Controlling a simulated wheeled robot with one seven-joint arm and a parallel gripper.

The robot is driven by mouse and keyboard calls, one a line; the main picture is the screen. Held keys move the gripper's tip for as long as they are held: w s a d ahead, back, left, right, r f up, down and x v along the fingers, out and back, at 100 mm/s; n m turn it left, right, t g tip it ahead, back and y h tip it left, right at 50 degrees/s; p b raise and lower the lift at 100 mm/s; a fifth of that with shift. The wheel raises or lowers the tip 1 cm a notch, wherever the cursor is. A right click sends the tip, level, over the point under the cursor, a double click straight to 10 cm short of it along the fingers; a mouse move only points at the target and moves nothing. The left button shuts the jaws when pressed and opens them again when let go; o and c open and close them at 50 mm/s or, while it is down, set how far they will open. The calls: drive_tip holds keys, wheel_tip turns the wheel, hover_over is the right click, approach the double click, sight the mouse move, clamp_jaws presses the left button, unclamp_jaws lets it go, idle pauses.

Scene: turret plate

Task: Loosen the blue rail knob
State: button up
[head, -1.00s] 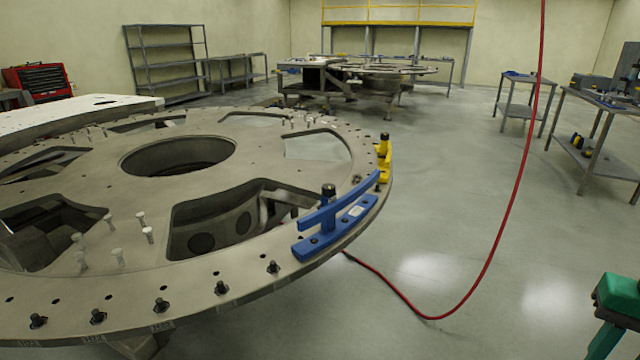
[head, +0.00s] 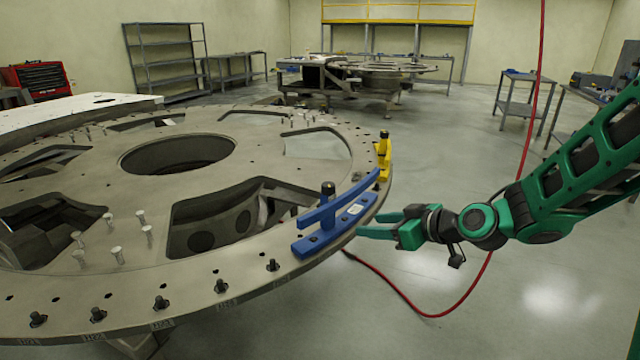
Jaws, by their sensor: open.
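The blue rail (head: 343,206) is a curved piece lying on the right rim of the large round turret plate (head: 240,282). A dark knob (head: 328,189) stands upright on the rail, over its upper curved bar. My gripper (head: 366,224) is green, open and empty. Its fingers point left toward the outer side of the blue rail, just past the plate's edge. It is apart from the knob, to the right of it and lower in the picture. Whether the fingertips touch the rail or plate edge is hard to tell.
A yellow clamp (head: 384,160) with a dark knob stands farther along the rim. Several dark bolts (head: 221,286) line the near rim. A red hose (head: 405,300) hangs down and runs along the floor behind my arm. The floor at the right is mostly clear.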

sight(332, 190)
drive_tip(key=w+a+r+t+y, duration=0.1)
drive_tip(key=a, duration=0.1)
drive_tip(key=w+a+r+t+y, duration=0.1)
drive_tip(key=w+a, duration=0.1)
drive_tip(key=a, duration=0.1)
drive_tip(key=w+a+r+t, duration=0.1)
drive_tip(key=a+t, duration=0.1)
drive_tip(key=shift+w+a+r+m+y, duration=0.15)
drive_tip(key=shift+w+r+m+y, duration=0.1)
drive_tip(key=shift+w+m+y, duration=0.15)
drive_tip(key=shift+w+a+r+m+t, duration=0.2)
drive_tip(key=shift+w+r+m+t, duration=0.1)
drive_tip(key=shift+w+t, duration=0.15)
drive_tip(key=x, duration=1)
drive_tip(key=shift+w, duration=0.3)
drive_tip(key=shift+a, duration=0.15)
drive_tip(key=c, duration=1)
